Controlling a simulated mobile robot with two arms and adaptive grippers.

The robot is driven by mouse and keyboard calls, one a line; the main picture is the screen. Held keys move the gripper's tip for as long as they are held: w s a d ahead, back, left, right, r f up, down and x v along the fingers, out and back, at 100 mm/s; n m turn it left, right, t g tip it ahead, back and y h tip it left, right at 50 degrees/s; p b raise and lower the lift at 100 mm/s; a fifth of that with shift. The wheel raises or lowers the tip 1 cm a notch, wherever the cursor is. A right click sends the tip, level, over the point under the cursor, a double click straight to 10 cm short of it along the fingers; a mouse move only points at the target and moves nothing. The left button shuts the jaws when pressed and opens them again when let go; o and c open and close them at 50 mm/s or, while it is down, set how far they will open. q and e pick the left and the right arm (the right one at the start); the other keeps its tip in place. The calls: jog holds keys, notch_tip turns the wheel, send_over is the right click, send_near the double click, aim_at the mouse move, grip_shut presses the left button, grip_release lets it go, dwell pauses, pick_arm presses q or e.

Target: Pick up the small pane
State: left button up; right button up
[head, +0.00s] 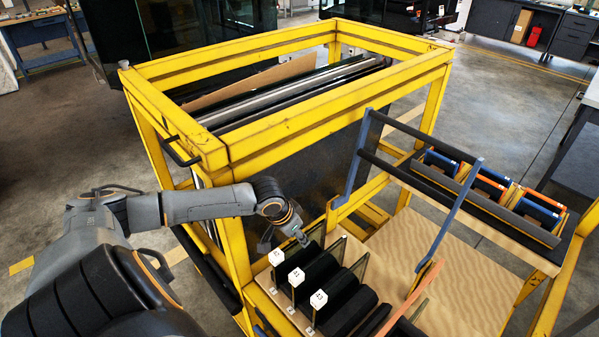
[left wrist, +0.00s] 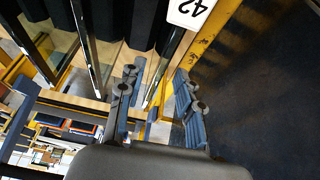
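Several thin glass panes stand on edge between black padded dividers in the low rack. One pane (head: 338,249) stands near my left gripper (head: 302,238), and another (head: 361,267) stands to its right. I cannot tell for sure which is the small pane. In the left wrist view my left gripper (left wrist: 156,76) has its two fingers apart. A thin pane edge (left wrist: 154,92) shows between the fingers, near a tag marked 42 (left wrist: 190,10). Contact with it cannot be made out. My right gripper is not in view.
The tall yellow frame (head: 285,125) holding large sheets rises close behind my left arm. Numbered white tags (head: 319,298) stand along the rack's front. A blue rail (head: 450,210) and a shelf of orange and blue rolls (head: 490,185) lie to the right. The plywood deck (head: 425,250) is partly bare.

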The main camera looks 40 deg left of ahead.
aim_at(300, 254)
pick_arm(q)
jog(key=shift+p+x, duration=0.3)
jog(key=shift+x, duration=0.7)
jog(key=x, duration=0.3)
jog(key=shift+f, duration=0.35)
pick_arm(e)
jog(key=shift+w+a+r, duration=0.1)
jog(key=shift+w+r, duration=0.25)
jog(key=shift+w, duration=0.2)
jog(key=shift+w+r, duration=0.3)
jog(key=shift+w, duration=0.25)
pick_arm(q)
jog(key=shift+f+p, duration=0.3)
jog(key=shift+p, duration=0.1)
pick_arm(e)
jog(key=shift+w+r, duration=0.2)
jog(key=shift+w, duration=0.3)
pick_arm(q)
grip_shut()
jog(key=shift+w+r, duration=0.1)
jog(key=shift+w, duration=0.05)
